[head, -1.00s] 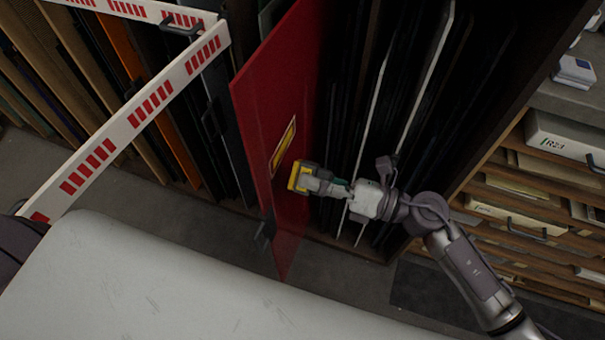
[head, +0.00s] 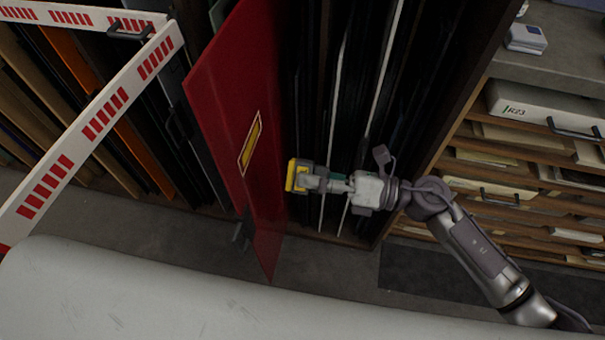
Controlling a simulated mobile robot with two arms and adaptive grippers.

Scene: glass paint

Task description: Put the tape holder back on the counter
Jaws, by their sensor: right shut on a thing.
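My right gripper (head: 325,184) is shut on a small yellow and dark grey thing (head: 297,175), which looks like the tape holder. It is held in the air just right of the red panel, in front of the dark rack slots. The gripper partly hides it. The grey counter (head: 486,60) is at the upper right, above the drawers, with open surface around a small white and blue device. My left gripper is not in view.
The tall red panel (head: 228,98) with a yellow label juts from the rack close left of the held thing. A white barrier with red marks (head: 105,120) is at left. Shallow drawers (head: 500,170) fill the right. A pale rounded surface (head: 150,300) lies in front.

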